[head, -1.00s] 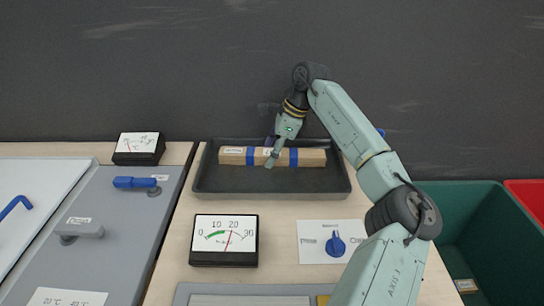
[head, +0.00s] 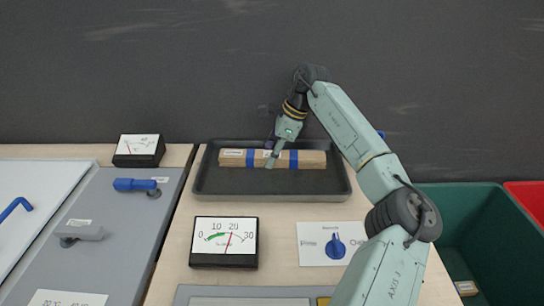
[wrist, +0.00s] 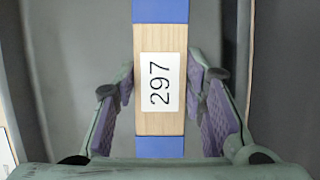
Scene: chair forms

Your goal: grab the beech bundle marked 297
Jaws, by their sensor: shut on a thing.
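The beech bundle (head: 310,159) is a long pale-wood bar with blue bands, lying lengthwise in a dark tray (head: 340,185) in the head view. In the wrist view the bundle (wrist: 160,123) carries a white label reading 297 between two blue bands. My gripper (head: 270,163) reaches down over its middle. In the wrist view my gripper (wrist: 165,90) has one purple-padded finger on each side of the bundle, shut on it near the label. The bundle appears to rest in the tray; the exact finger contact is hard to see.
A gauge (head: 224,242) and a blue knob panel (head: 333,243) stand in front of the tray. A smaller gauge (head: 138,150) is at the back left, by a grey door with a blue handle (head: 135,184). A green bin (head: 470,225) is at right.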

